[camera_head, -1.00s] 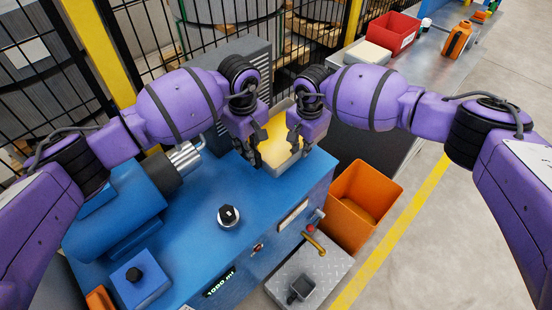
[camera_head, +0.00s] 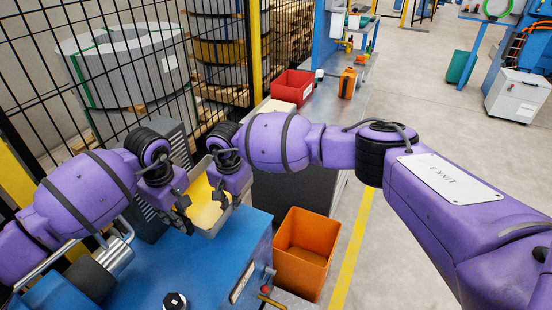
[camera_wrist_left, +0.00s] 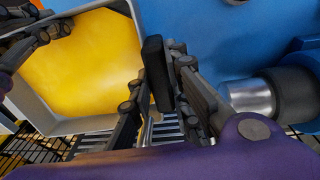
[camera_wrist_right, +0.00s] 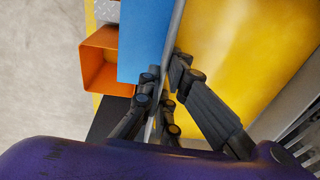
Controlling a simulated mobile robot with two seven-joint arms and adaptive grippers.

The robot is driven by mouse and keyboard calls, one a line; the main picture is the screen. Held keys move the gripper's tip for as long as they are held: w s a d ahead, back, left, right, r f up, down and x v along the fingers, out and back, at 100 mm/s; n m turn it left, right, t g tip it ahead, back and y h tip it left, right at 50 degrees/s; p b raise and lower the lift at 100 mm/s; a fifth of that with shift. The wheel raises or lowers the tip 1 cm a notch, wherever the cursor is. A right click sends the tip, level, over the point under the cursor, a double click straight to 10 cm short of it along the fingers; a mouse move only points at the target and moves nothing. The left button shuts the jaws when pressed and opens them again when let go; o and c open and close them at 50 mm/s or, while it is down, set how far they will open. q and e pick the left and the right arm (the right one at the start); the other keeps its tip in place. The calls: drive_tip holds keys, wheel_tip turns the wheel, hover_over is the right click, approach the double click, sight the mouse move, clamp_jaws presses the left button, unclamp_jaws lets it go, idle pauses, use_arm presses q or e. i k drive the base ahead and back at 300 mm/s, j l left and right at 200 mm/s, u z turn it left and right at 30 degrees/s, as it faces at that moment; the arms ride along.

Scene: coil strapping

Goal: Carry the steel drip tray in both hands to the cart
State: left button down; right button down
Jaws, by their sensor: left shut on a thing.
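The steel drip tray (camera_head: 226,216) has a grey rim and a yellow inside, and sits at the far end of the blue machine. My left gripper (camera_head: 182,213) is shut on its near-left wall; the left wrist view shows the tray's wall (camera_wrist_left: 105,5) running in between the fingers (camera_wrist_left: 145,92). My right gripper (camera_head: 229,199) is at the opposite side; in the right wrist view its fingers (camera_wrist_right: 164,82) straddle the thin wall, and whether they press on it is unclear. I cannot make out which thing is the cart.
The blue machine (camera_head: 215,265) lies below the tray. An orange bin (camera_head: 302,258) stands on the floor to its right. A bench with a red bin (camera_head: 293,87) is behind, and a black mesh fence (camera_head: 120,90) stands at the left. The floor right of the yellow line (camera_head: 352,250) looks open.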

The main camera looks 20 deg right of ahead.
sight(329, 121)
drive_tip(key=k+l, duration=0.1)
drive_tip(key=l, duration=0.3)
drive_tip(key=k+l, duration=0.15)
drive_tip(key=l, duration=1.55)
drive_tip(key=i+l, duration=0.1)
drive_tip(key=l, duration=0.2)
drive_tip(key=i+l, duration=0.55)
drive_tip(key=i, duration=0.25)
